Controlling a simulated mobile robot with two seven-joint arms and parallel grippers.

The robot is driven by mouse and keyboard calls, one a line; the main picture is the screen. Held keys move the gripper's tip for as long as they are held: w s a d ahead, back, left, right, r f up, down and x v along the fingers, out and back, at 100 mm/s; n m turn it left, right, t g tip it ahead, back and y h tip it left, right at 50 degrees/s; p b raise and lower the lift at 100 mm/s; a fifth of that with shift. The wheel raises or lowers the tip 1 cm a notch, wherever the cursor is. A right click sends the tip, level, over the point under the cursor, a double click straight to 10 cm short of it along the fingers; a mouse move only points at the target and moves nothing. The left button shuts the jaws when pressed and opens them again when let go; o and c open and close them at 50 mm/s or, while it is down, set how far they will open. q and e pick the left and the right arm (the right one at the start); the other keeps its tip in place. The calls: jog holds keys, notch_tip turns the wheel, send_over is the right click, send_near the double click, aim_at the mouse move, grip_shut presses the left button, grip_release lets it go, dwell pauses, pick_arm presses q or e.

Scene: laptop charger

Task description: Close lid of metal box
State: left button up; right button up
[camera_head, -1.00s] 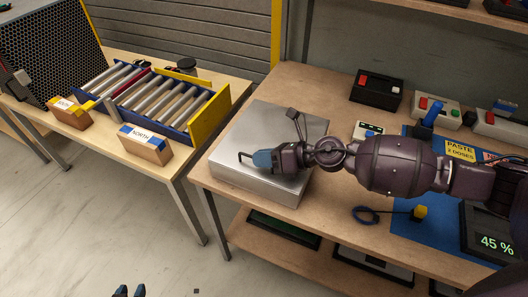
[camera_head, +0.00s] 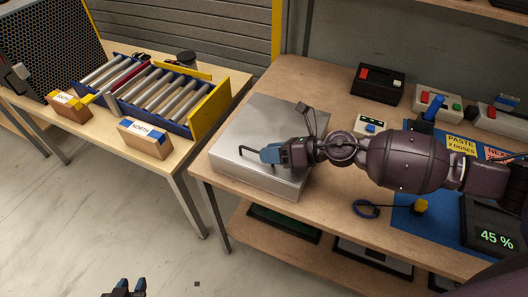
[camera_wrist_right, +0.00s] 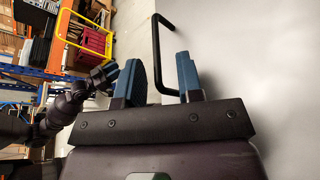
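The silver metal box (camera_head: 262,190) sits on the wooden workbench, and its flat lid (camera_head: 255,127) lies level on top, looking closed. A thin black handle (camera_head: 246,149) stands on the lid; it also shows in the right wrist view (camera_wrist_right: 157,50). My right gripper (camera_head: 268,153) is just above the lid, beside the handle. In the right wrist view its two blue fingers (camera_wrist_right: 161,72) are apart, with part of the handle showing in the gap. My left gripper (camera_head: 128,285) is low at the bottom edge, away from the box, its two blue tips apart.
The workbench (camera_head: 320,95) also holds a black box with a red button (camera_head: 377,83), a blue mat (camera_head: 408,208) and a display reading 45 % (camera_head: 495,239). A side table at left carries a roller tray (camera_head: 160,97) and labelled blocks. Floor between is clear.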

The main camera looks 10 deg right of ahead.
jog(key=v, duration=0.8)
jog(key=shift+s+d+r+b, duration=0.15)
jog(key=shift+d+b, duration=0.1)
jog(key=shift+b, duration=0.05)
